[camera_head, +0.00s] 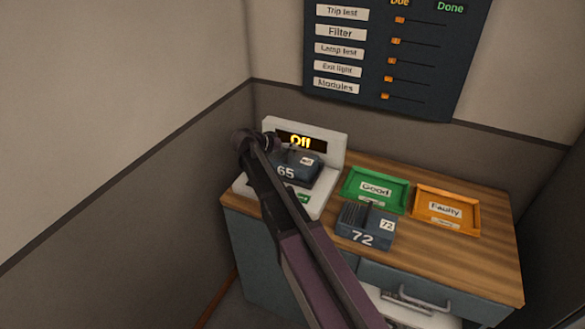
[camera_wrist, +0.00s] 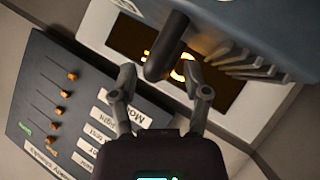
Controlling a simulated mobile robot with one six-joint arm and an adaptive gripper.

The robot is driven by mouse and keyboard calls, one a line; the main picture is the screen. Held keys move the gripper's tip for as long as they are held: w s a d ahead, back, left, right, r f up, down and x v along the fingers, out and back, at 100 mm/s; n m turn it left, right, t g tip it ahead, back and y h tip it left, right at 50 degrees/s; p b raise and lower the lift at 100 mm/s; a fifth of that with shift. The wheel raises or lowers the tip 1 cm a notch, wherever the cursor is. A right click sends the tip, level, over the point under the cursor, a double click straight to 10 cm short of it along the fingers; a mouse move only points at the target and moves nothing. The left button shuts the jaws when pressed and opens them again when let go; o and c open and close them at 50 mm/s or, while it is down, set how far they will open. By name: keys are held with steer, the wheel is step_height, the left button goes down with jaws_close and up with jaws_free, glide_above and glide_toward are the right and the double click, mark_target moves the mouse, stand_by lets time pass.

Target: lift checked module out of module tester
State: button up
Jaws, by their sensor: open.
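The module tester (camera_head: 328,143) is a white unit at the back left of the bench, its display reading "Off". A dark blue module marked 65 (camera_head: 290,171) sits in it, partly hidden by my arm. My gripper (camera_head: 272,141) is at the module's upper left side. In the wrist view, my gripper (camera_wrist: 160,72) is open, and a dark rounded handle (camera_wrist: 168,45) of the module stands between or just beyond the fingertips. I cannot tell whether they touch it. The module's finned body (camera_wrist: 255,35) shows at the upper right.
A green "Good" tray (camera_head: 349,189) and an orange "Faulty" tray (camera_head: 476,217) lie to the right, both empty. Another module marked 72 (camera_head: 365,228) sits in front of them. An open drawer (camera_head: 415,300) is below. A wall board (camera_head: 440,60) with sliders hangs behind.

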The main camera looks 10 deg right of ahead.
steer(key=shift+w+d+f, duration=0.2)
steer(key=shift+d+f, duration=0.1)
steer(key=shift+d, duration=0.15)
jaws_close()
